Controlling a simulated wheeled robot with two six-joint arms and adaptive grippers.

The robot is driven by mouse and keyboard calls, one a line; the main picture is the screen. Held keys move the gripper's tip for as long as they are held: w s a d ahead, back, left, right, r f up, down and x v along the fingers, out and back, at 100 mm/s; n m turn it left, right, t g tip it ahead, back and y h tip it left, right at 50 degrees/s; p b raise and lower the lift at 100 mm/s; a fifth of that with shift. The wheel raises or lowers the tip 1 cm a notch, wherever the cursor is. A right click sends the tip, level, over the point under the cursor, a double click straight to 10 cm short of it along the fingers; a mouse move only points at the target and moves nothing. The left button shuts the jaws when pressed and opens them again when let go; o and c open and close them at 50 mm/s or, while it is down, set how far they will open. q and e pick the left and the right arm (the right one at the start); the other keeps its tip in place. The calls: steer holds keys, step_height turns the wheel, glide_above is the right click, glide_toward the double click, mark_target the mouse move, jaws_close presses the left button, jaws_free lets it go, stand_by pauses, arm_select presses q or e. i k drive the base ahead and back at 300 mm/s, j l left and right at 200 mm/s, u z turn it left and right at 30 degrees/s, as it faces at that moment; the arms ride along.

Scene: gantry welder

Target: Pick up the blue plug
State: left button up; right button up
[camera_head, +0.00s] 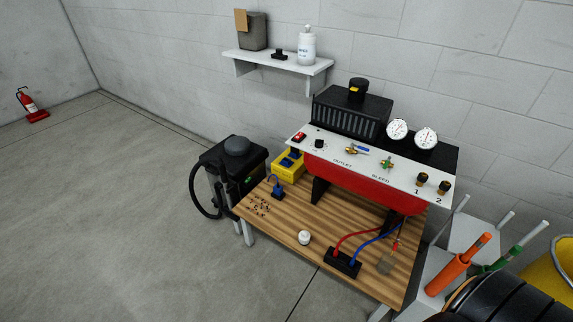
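A small dark blue plug-like piece (278,193) with a thin curved blue lead stands on the wooden bench top (325,215), near its left edge. Another blue piece (290,159) sits in or on the yellow box (289,168) behind it; its shape is too small to tell. I cannot tell for sure which of these is the blue plug.
A red and white panel machine (360,175) stands on the bench. A black block (342,263) with red and blue hoses and a white jar (304,237) are in front. A black canister (235,160) stands left. Orange (460,264) and green handles are right.

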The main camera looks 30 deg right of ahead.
mark_target(278, 189)
steer(key=i+j+z, duration=0.1)
steer(key=z, duration=0.35)
steer(key=i+j+z, duration=0.15)
steer(key=z, duration=0.25)
steer(key=i+j+z, duration=0.1)
steer(key=j, duration=0.35)
steer(key=i+j+z, duration=0.15)
steer(key=j, duration=0.3)
steer(key=i+j+z, duration=0.1)
steer(key=i+j, duration=0.15)
steer(key=j, duration=0.2)
steer(key=i+j+z, duration=0.1)
steer(key=j, duration=0.35)
steer(key=i+j+z, duration=0.15)
steer(key=j, duration=0.35)
steer(key=j+z, duration=0.1)
steer(key=j, duration=0.35)
